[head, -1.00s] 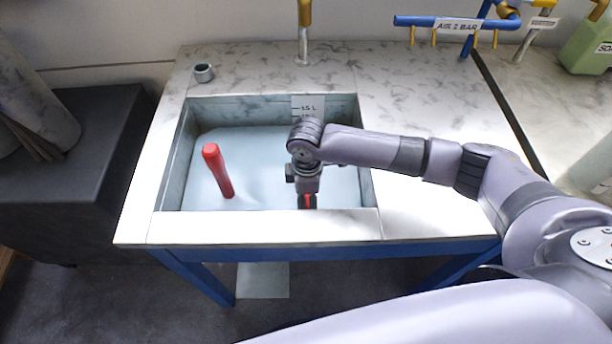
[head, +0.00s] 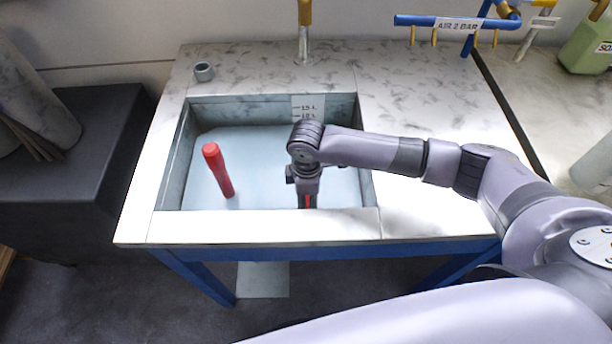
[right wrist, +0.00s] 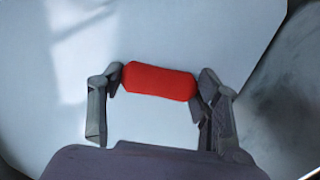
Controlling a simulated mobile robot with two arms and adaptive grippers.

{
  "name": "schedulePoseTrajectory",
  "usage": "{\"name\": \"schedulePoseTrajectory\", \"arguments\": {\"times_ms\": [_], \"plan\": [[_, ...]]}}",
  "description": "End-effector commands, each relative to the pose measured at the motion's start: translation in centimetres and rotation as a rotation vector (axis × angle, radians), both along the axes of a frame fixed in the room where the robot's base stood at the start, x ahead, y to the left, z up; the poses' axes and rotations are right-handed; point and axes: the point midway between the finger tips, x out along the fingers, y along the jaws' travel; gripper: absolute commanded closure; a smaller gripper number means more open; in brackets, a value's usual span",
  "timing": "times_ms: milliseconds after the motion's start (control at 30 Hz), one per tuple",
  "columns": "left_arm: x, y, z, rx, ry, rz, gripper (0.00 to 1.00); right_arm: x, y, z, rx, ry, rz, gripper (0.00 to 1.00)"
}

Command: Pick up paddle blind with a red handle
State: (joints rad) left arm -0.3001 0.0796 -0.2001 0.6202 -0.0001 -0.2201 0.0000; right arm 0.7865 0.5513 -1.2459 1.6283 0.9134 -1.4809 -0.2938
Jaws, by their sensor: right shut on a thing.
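Two red handles show in the sink. One red handle (head: 217,170) stands tilted out of the pale liquid at the left, apart from my gripper. The other red handle (right wrist: 159,81) lies between the fingers of my right gripper (right wrist: 158,84), which are shut on its two ends in the right wrist view. In the head view my right gripper (head: 306,200) points down into the sink, and only a thin red strip of the held handle shows there. Any blind plates below the handles are hidden. My left gripper is not in view.
The sink's front rim (head: 265,226) is close to my right gripper. The marbled counter (head: 430,90) right of the sink is largely clear.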

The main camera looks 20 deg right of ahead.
Motion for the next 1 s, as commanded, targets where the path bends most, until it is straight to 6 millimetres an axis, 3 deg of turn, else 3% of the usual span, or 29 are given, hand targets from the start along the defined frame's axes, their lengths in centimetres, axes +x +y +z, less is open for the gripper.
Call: {"name": "schedulePoseTrajectory", "arguments": {"times_ms": [533, 800, 1000], "plan": [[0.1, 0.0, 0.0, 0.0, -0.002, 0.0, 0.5, 0.1, 0.0, 0.1, 0.001, -0.003, 0.0, 1.0], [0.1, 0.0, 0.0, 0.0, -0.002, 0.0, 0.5, 0.2, 0.0, 0.5, 0.001, -0.003, -0.001, 1.0], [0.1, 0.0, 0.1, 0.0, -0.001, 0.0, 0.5, 0.2, 0.0, 2.4, 0.002, -0.006, -0.001, 1.0]]}}
